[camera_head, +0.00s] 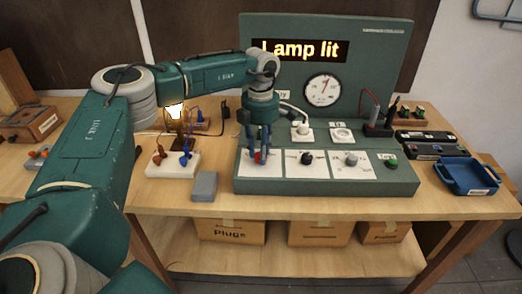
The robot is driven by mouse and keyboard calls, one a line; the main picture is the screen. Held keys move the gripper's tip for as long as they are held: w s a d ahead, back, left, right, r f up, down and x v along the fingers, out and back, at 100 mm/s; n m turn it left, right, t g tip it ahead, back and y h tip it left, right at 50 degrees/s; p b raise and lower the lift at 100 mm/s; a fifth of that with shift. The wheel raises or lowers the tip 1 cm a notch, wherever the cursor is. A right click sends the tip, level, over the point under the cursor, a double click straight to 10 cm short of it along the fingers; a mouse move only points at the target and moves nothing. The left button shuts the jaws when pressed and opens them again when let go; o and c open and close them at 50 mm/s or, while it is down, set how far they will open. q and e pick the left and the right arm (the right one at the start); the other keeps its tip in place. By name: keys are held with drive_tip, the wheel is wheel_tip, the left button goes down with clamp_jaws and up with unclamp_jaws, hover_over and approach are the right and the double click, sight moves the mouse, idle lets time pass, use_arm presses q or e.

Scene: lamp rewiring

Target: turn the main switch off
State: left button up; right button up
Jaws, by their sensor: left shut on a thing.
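The green console (410,178) stands on the workbench, with several controls on white plates along its sloped front. Its display (300,50) reads "Lamp lit", and the lamp (175,113) at its left glows. My left gripper (259,157) points down at the leftmost plate and is shut on the red switch knob there. The fingers hide most of this knob and any label by it, so I cannot read whether it is the main switch or which way it is turned. My right gripper is out of view.
A black knob (307,158), a grey knob (351,159) and a green button (390,164) sit right of the gripper. A grey block (204,186) and a white terminal base (160,170) stand left of the console. A blue tray (466,176) lies at right.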

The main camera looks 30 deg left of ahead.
use_arm(q)
drive_tip(key=n+p, duration=0.1)
drive_tip(key=n, duration=0.3)
drive_tip(key=shift+s+a+n, duration=0.1)
drive_tip(key=shift+s+n, duration=0.05)
drive_tip(key=shift+n, duration=0.15)
drive_tip(key=n, duration=0.3)
drive_tip(key=shift+n, duration=0.4)
drive_tip(key=n+p, duration=0.1)
drive_tip(key=n, duration=0.3)
drive_tip(key=shift+f+n+p, duration=0.1)
drive_tip(key=shift+n+p, duration=0.2)
drive_tip(key=shift+n, duration=1.4)
drive_tip(key=shift+d, duration=0.2)
drive_tip(key=o, duration=1.1)
drive_tip(key=shift+o, duration=0.2)
